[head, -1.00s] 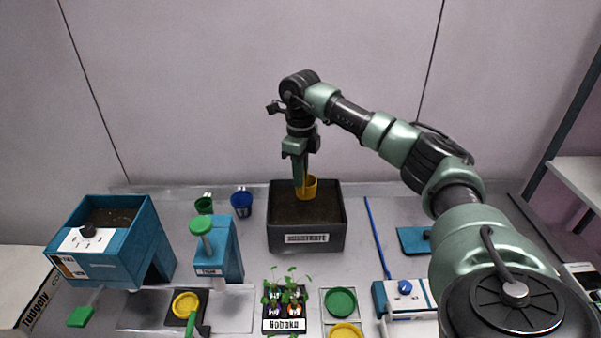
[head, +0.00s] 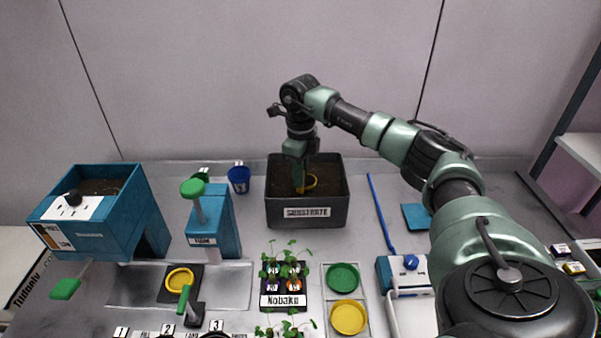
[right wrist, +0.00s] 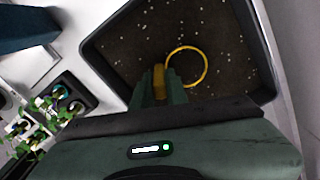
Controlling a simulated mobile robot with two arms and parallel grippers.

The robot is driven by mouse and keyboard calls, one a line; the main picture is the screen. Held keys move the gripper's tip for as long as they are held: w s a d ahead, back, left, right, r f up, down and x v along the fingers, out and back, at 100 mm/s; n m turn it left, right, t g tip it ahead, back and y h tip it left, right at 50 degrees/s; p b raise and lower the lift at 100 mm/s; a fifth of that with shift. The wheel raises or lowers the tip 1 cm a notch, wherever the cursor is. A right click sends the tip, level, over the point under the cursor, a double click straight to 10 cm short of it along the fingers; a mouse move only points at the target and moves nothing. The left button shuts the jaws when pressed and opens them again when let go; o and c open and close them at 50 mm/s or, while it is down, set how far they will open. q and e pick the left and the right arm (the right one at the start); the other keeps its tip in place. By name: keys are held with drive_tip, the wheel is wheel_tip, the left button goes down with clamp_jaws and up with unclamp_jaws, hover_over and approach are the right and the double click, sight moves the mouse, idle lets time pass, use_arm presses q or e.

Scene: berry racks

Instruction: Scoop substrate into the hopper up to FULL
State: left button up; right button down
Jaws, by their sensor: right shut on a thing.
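My right gripper (head: 300,180) is shut on the handle of a yellow scoop (head: 311,181), inside the substrate bin. In the right wrist view the scoop's round rim (right wrist: 204,67) shows against the dark speckled substrate, with its handle between my fingers (right wrist: 160,85). The scoop's cup looks sunk in the substrate. The dark grey bin (head: 307,212) is labelled SUBSTRATE. My left gripper is not in view.
A blue stand with a green knob (head: 213,222), green (head: 201,175) and blue cups (head: 239,179) stand between hopper and bin. Seedlings in a tray (head: 284,299) and green and yellow dishes lie in front. A blue rod (head: 381,215) lies right of the bin.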

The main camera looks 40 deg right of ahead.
drive_tip(key=shift+r, duration=0.15)
idle(0.4)
wheel_tip(320, 180, up, 15)
drive_tip(key=p, duration=1.1)
drive_tip(key=shift+p, duration=0.3)
drive_tip(key=shift+a, duration=0.1)
